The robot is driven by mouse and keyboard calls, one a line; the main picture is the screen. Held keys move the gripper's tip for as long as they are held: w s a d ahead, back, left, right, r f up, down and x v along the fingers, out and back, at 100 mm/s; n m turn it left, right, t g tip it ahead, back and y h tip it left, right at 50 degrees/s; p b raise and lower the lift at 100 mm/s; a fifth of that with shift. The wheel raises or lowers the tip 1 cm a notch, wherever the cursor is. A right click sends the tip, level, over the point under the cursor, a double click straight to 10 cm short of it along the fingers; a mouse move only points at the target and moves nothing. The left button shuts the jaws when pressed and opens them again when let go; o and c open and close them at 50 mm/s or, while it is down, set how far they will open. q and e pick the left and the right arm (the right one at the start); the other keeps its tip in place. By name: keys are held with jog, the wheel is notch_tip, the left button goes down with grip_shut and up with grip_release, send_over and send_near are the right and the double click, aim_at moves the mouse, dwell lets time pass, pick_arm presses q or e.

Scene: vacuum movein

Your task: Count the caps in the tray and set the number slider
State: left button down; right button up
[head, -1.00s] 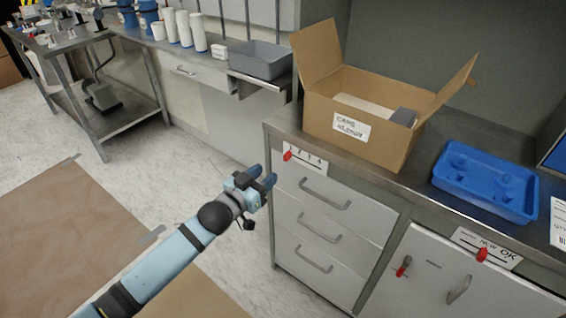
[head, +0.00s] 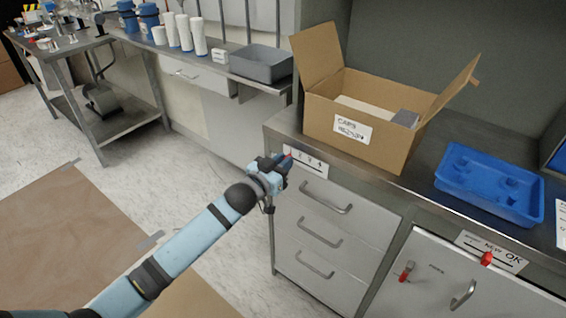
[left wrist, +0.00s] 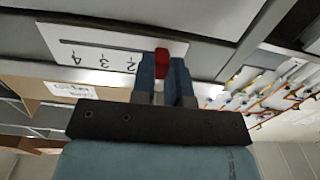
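The blue tray (head: 500,208) lies on the right counter. A few blue raised shapes show inside it, too unclear to count as caps. The number slider is a white plate (head: 318,168) with printed numbers on the drawer unit's top front; it also shows upside down in the left wrist view (left wrist: 80,52), with 2, 3 and 4 readable. Its red knob (left wrist: 161,60) sits at the low-number end, beyond the 2. My left gripper (head: 284,163) is at this knob, its blue fingers (left wrist: 162,82) close on both sides of it. My right gripper is not in view.
An open cardboard box (head: 390,150) with a handwritten label stands behind the slider. Another slider with a red knob (head: 487,258) reads OK at the right. Drawer handles (head: 325,200) protrude below. A grey bin (head: 262,66) stands at the back.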

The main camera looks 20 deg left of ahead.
aim_at(321, 171)
pick_arm(q)
jog(key=s+d, duration=0.1)
jog(key=d, duration=0.1)
jog(key=s+d+p, duration=0.1)
jog(key=d, duration=0.2)
jog(key=s+d+p, duration=0.1)
jog(key=d, duration=0.2)
jog(key=shift+d, duration=0.1)
jog(key=shift+s+d+p, duration=0.1)
jog(key=shift+d+p, duration=0.2)
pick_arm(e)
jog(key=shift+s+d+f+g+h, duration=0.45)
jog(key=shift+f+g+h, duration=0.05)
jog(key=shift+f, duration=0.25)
pick_arm(q)
jog(key=c, duration=1.1)
grip_release()
jog(key=shift+s+d, duration=0.1)
jog(key=shift+d, duration=0.05)
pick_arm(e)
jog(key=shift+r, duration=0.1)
